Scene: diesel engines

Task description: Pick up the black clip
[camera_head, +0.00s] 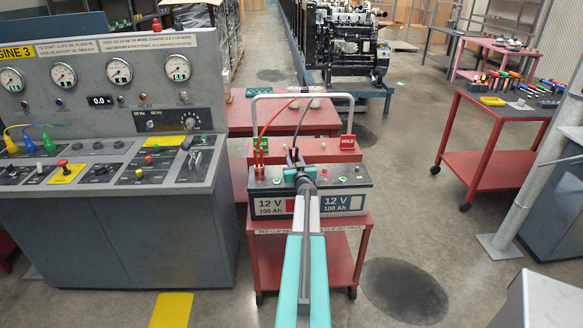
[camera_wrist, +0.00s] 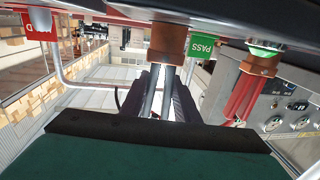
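The black clip (camera_head: 293,156) stands at a post on the battery top in the head view, with a black cable rising from it. In the wrist view, the black clip (camera_wrist: 166,84) shows as dark grey jaws below a copper post (camera_wrist: 167,42). My gripper (camera_wrist: 164,92) has its two dark fingers on either side of it, very close. Whether they press on it cannot be told. In the head view my gripper (camera_head: 300,170) is over the battery's middle, its fingers largely hidden by my arm.
A red clip (camera_head: 259,157) is on the left terminal, also in the wrist view (camera_wrist: 242,95). A grey handle frame (camera_head: 301,97) arches above. A green tag (camera_head: 262,145) and red HOLD tag (camera_head: 347,142) stand behind. The control console (camera_head: 110,190) is close on the left.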

